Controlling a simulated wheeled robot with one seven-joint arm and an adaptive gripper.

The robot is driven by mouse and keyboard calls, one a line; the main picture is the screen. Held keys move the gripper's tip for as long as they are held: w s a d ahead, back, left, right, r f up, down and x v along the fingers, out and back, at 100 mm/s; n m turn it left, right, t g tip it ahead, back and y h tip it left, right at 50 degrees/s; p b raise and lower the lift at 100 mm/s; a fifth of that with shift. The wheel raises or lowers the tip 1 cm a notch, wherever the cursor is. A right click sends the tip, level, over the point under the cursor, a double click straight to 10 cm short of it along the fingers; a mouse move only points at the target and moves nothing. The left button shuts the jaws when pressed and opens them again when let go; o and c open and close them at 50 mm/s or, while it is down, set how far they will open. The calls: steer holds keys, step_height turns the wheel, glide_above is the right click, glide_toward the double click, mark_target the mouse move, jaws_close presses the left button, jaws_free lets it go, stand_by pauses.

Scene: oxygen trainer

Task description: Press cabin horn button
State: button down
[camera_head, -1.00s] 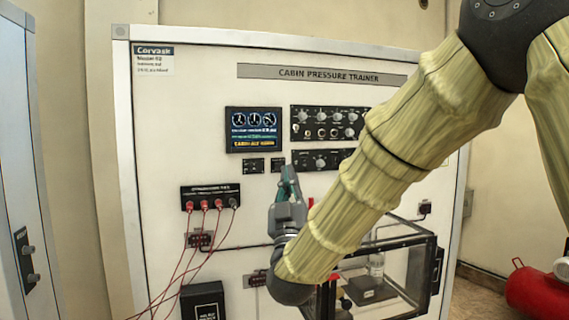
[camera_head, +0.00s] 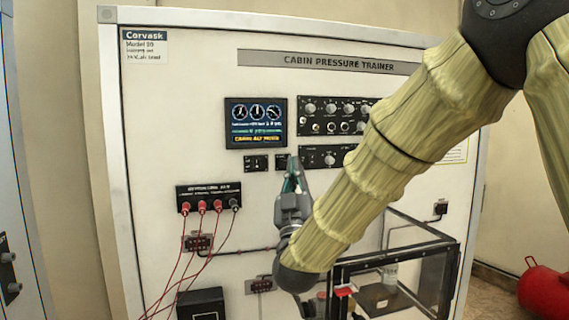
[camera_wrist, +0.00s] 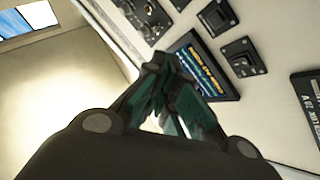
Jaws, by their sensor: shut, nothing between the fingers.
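The cabin pressure trainer panel (camera_head: 160,110) stands upright in front of me. Two small black modules sit below its display, a left one (camera_head: 256,163) and a right one (camera_head: 283,161); both also show in the wrist view, one (camera_wrist: 241,57) beside the display and one (camera_wrist: 218,17) further up. Their labels are too small to read, so I cannot tell which control is the cabin horn button. My gripper (camera_head: 293,166) is shut and empty, its tips overlapping the right module in the head view. In the wrist view, the green-padded fingers (camera_wrist: 163,72) overlap the display's edge. Contact is not clear.
The lit display (camera_head: 256,123) is above the modules, with knob panels (camera_head: 335,115) to its right. A terminal block (camera_head: 209,196) with red leads is lower left. A clear-sided chamber (camera_head: 440,262) stands lower right. A red tank (camera_head: 545,290) lies on the floor.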

mark_target(285, 166)
steer(key=w+a+p, duration=0.1)
steer(key=w+a, duration=0.1)
steer(key=w, duration=0.5)
steer(key=shift+w+a, duration=0.15)
steer(key=shift+a, duration=0.1)
stand_by(1.2)
steer(key=shift+w+f, duration=0.1)
steer(key=shift+w, duration=0.1)
steer(key=shift+w+a, duration=0.15)
steer(key=shift+w, duration=0.1)
